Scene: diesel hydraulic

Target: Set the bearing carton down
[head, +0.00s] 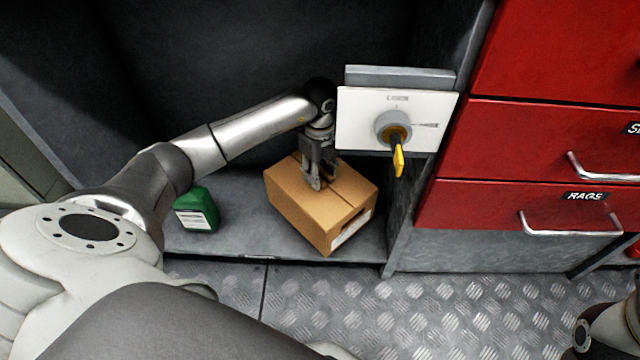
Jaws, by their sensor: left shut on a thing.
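The bearing carton (338,216) is a brown cardboard box with a tape seam on top and a white label on its near right side. It is at the low grey shelf (240,238), turned at an angle. I cannot tell whether its underside touches the shelf. My left gripper (316,184) points down at the carton's top and is shut on it; the exact grip points are partly hidden. My right gripper is not in view; only a bit of my right arm shows at the bottom right corner.
A green bottle (197,210) with a white label stands on the shelf to the left. A white switch panel (390,122) with a yellow handle is close to the right of my left wrist. Red drawers (540,150) with metal handles stand at right. The tread-plate floor (440,310) is clear.

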